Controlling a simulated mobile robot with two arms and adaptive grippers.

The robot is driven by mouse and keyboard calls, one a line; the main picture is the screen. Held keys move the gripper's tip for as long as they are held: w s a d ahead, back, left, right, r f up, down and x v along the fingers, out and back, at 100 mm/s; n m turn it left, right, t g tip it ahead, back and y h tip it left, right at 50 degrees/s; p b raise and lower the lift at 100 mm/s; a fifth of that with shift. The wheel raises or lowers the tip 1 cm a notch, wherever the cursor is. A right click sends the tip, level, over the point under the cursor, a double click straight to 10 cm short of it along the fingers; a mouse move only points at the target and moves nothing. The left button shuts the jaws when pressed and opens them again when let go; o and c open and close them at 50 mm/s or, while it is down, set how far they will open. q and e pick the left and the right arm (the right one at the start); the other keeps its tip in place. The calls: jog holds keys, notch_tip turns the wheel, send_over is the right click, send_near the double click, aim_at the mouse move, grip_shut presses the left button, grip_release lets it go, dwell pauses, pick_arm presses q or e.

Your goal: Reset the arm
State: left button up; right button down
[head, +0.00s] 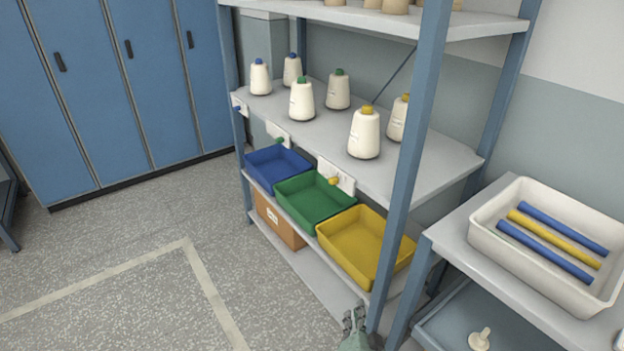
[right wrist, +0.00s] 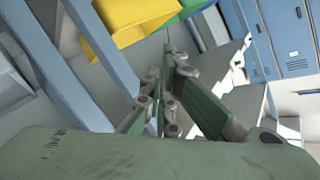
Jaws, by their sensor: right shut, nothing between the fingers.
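My right gripper (head: 354,318) shows at the bottom edge of the head view, in front of the shelf unit's blue post. In the right wrist view its green fingers (right wrist: 170,62) come together, shut, with nothing between them. It is apart from the bins and holds no tube. The yellow bin (head: 365,243) lies just beyond it in the head view and shows at the top of the right wrist view (right wrist: 130,22). My left gripper is not in view.
White cones (head: 364,134) with blue, green and yellow tops stand on the middle shelf. Empty blue (head: 277,163) and green (head: 313,199) bins sit below. At right, a cream tray (head: 484,238) holds blue and yellow tubes. The floor (head: 110,240) at left is clear.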

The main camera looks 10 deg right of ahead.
jog(key=s+a+f+n+g+y, duration=0.2)
jog(key=s+f+n+g, duration=0.15)
jog(key=s+f, duration=0.6)
jog(key=s+a+f+n+g+y, duration=0.1)
jog(key=s+f+n+g+y, duration=0.2)
jog(key=s+f, duration=0.7)
jog(key=s+d+f+n+g, duration=0.1)
jog(key=s+f+g, duration=0.1)
jog(key=s, duration=0.7)
jog(key=s+d+f+n+g+h, duration=0.1)
jog(key=s+f, duration=0.4)
jog(key=s, duration=0.5)
jog(key=s+d+f+n+g+h, duration=0.1)
jog(key=s+d+f+n+g, duration=0.2)
jog(key=s, duration=0.6)
jog(key=shift+s+d+f+g, duration=0.3)
jog(key=shift+f+g, duration=0.4)
jog(key=shift+g, duration=0.25)
jog(key=shift+w+a+n, duration=0.1)
jog(key=shift+w+n, duration=0.05)
jog(key=shift+n, duration=0.1)
